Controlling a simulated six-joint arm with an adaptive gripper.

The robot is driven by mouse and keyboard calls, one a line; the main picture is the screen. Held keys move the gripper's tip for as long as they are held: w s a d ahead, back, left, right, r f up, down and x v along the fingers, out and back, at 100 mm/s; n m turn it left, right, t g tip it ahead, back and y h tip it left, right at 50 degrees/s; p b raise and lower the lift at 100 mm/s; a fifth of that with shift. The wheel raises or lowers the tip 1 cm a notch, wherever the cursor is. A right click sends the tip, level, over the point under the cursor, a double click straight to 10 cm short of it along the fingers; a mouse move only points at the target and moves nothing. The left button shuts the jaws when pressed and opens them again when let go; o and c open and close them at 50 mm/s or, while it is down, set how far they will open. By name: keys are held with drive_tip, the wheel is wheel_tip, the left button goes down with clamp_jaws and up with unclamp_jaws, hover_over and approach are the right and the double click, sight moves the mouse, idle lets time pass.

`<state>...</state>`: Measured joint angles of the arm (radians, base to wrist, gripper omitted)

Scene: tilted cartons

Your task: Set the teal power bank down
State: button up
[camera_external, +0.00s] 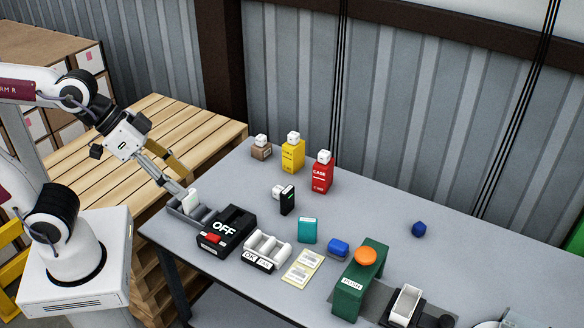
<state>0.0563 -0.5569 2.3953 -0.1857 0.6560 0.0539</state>
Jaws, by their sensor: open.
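The teal power bank (307,230) stands upright, or nearly so, on the grey table (375,220), near its middle. Nothing holds it. My gripper (178,184) is at the table's left end, well to the left of the power bank. Its fingers point down and to the right, and they are open. They are close above a dark grey tray (206,214) with a white piece (190,201) in it. I cannot tell whether the fingers touch that piece.
A black OFF box (238,217), a white rack (268,247), a label card (303,267), a blue block (338,246) and a green PUSH stand (352,290) are around the power bank. A black box (287,200) and yellow (293,157) and red (322,178) cartons stand behind. The right rear is mostly clear.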

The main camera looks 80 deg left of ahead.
drive_tip(key=s+a+f+g+y, duration=0.1)
drive_tip(key=s+a, duration=0.1)
drive_tip(key=s, duration=0.2)
drive_tip(key=s+a+f, duration=0.2)
drive_tip(key=s, duration=0.3)
drive_tip(key=shift+s+a+f+g+y, duration=0.25)
drive_tip(key=shift+a+f+g+y, duration=0.05)
drive_tip(key=shift+a+g+y, duration=0.1)
idle(0.6)
